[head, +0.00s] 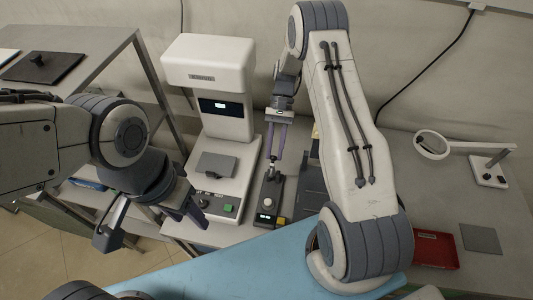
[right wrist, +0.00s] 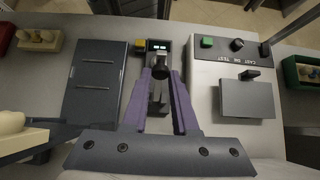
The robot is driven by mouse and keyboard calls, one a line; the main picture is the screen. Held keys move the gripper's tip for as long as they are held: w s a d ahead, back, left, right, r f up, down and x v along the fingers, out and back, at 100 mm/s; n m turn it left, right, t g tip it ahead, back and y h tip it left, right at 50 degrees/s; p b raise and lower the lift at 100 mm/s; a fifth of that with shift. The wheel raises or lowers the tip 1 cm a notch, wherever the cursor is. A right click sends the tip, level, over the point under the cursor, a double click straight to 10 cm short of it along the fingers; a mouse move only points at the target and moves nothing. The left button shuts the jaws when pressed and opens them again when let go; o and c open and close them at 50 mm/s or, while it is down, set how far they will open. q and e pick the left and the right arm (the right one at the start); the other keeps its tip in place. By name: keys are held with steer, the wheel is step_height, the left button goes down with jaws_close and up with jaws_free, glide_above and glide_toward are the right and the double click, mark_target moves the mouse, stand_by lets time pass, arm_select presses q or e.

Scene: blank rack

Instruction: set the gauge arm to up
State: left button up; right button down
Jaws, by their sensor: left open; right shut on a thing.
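The gauge (head: 266,190) is a narrow dark block on the bench, with a small lit display and a pale round knob at its near end. It also shows in the right wrist view (right wrist: 158,46). My right gripper (head: 272,157) is over the far part of the gauge, its purple fingers pointing down. In the right wrist view the fingers (right wrist: 160,80) are shut on a small part, seemingly the gauge arm; the fingers hide much of it, so its exact angle cannot be told.
A white machine (head: 210,65) with a display, grey plate (head: 216,164) and green button (head: 229,208) stands left of the gauge. A dark flat box (right wrist: 96,78) lies beside the gauge. A red tray (head: 436,250) and a magnifier (head: 432,145) are at the right.

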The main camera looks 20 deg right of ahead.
arm_select(q)
steer(key=shift+w+a+f, duration=0.15)
steer(key=shift+w+f, duration=0.05)
steer(key=shift+w, duration=0.35)
arm_select(e)
steer(key=shift+w+d+f, duration=0.25)
steer(key=shift+w+d, duration=0.1)
steer(key=shift+w, duration=0.35)
steer(key=c, duration=0.7)
jaws_free()
steer(key=shift+d, duration=0.1)
arm_select(q)
step_height(320, 180, down, 3)
steer(key=b, duration=0.3)
steer(key=shift+f+b, duration=0.2)
steer(key=shift+b, duration=0.1)
arm_select(e)
steer(key=v, duration=1)
steer(key=shift+w+r, duration=0.1)
steer(key=shift+r, duration=0.15)
